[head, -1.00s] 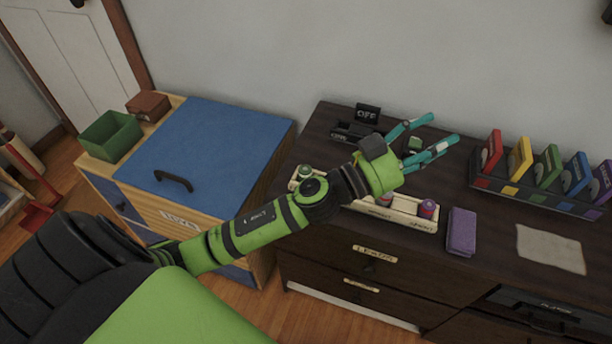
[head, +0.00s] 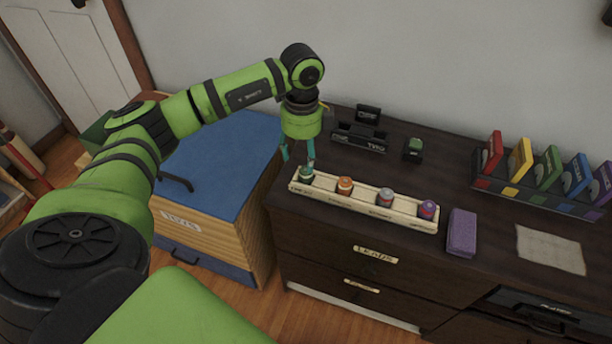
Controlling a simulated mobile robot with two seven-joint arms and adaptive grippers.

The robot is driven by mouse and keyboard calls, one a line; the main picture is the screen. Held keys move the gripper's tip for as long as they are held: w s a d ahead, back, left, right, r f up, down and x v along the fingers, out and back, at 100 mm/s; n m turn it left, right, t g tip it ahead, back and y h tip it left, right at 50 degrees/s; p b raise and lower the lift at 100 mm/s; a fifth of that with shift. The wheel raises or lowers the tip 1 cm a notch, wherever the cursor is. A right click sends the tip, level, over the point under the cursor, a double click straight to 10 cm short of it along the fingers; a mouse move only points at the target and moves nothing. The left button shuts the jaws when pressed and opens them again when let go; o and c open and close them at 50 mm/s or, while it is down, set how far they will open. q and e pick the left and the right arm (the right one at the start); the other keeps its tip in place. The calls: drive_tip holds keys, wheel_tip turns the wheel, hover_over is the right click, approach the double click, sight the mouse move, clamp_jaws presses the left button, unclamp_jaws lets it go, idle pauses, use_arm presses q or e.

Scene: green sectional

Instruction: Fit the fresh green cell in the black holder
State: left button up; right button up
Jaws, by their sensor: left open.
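The green cell (head: 306,173) stands in the leftmost place of a pale wooden rack (head: 365,208). My left gripper (head: 298,158) points down over that end of the rack, open, with one teal finger close to the cell's top; I cannot tell if they touch. The black holder (head: 360,138) lies behind the rack, with an OFF sign (head: 367,114) at its back. A small black piece with a green top (head: 413,149) stands right of the holder; I cannot tell whether it is a cell in a cup. My right gripper is out of view.
The rack also holds orange (head: 345,185), grey (head: 385,196) and purple (head: 428,208) cells. A purple block (head: 462,232) and a beige cloth (head: 550,249) lie to the right. A rack of coloured cases (head: 540,190) stands at the back right. A blue-topped chest (head: 215,165) is left.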

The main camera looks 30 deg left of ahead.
sight(306, 178)
use_arm(q)
drive_tip(key=f, duration=0.2)
drive_tip(key=f+p, duration=0.1)
drive_tip(key=f, duration=0.3)
drive_tip(key=shift+w+d, duration=0.25)
drive_tip(key=shift+w, duration=0.05)
clamp_jaws()
